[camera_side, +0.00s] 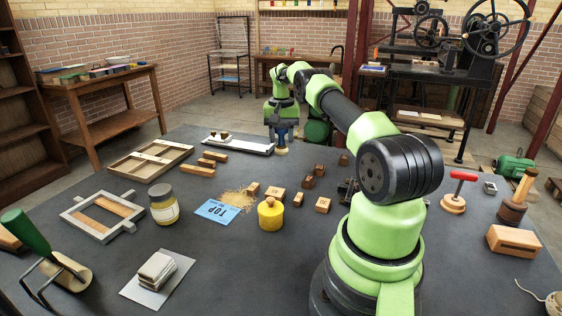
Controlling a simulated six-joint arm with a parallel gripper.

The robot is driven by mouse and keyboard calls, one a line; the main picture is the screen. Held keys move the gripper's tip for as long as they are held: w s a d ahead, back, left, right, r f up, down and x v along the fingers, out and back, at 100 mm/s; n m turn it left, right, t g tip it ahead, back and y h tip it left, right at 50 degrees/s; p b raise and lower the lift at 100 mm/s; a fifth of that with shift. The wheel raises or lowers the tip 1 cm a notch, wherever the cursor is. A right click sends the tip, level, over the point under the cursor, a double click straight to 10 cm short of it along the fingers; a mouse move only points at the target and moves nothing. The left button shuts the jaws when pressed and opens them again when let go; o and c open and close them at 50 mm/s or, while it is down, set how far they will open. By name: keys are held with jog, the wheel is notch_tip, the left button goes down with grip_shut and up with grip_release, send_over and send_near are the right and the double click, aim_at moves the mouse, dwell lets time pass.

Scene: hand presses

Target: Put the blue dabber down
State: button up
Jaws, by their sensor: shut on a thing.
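My gripper (281,124) points down at the back of the dark table, just right of a long pale board. It is shut on the blue dabber (282,136), whose blue body shows below and between the fingers. A small tan part (282,151) shows at the bottom of the dabber, at or just above the tabletop; I cannot tell if it touches. The dabber looks upright. Its upper part is hidden by the gripper. A yellow dabber (270,216) with a tan knob stands nearer the front.
The long pale board (238,144) carries small pieces. Wooden blocks (276,195) lie in front of my gripper, beside a blue "TOP" card (217,211). A jar (163,205) and wooden frames stand left. A red-handled tool (457,190) stands right. Bare tabletop (225,172) lies front-left of the dabber.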

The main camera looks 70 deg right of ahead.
aim_at(281, 147)
jog(key=shift+f, duration=3.15)
jog(key=shift+f, duration=0.15)
jog(key=o, duration=1)
